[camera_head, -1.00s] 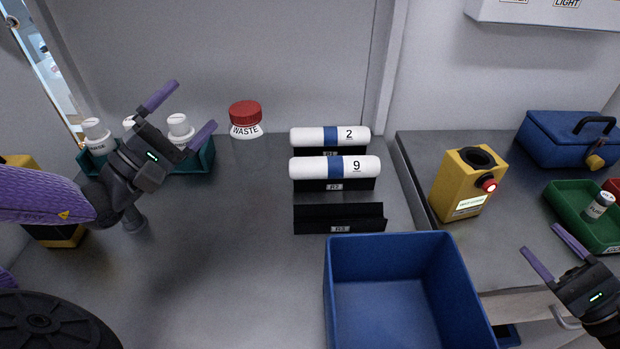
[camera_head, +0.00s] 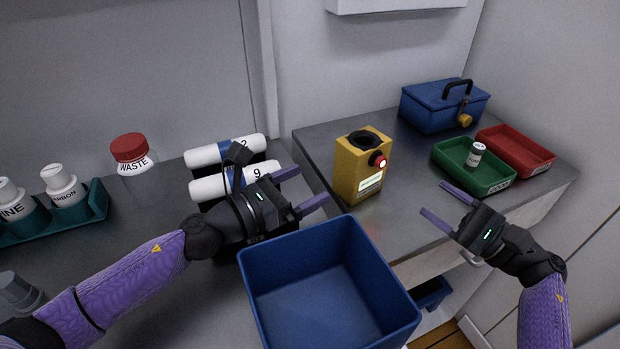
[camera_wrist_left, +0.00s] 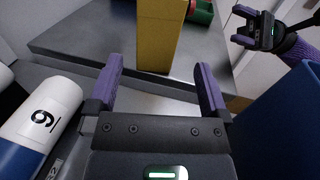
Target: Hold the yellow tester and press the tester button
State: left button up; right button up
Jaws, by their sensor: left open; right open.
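The yellow tester (camera_head: 350,172) stands upright on the right-hand counter, with a dark round opening on top, a red button (camera_head: 377,160) on its upper right side and a lit label on its front. My left gripper (camera_head: 308,188) is open and empty, just left of the tester and apart from it. In the left wrist view the tester (camera_wrist_left: 158,40) shows ahead between the two fingers. My right gripper (camera_head: 432,203) is open and empty, to the right of the tester and slightly nearer, its fingers pointing left.
A blue bin (camera_head: 290,255) stands in front of my left gripper. White cylinders, one marked 9 (camera_head: 207,188), lie on racks behind my left wrist. A green tray (camera_head: 490,183) with a small vial (camera_head: 475,154), a red tray (camera_head: 535,165) and a blue toolbox (camera_head: 435,115) are at right.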

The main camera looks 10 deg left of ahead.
aim_at(345, 165)
pick_arm(q)
jog(key=x, duration=0.9)
jog(key=shift+c, duration=0.3)
jog(key=c, duration=1.2)
pick_arm(e)
grip_shut()
dwell(0.4)
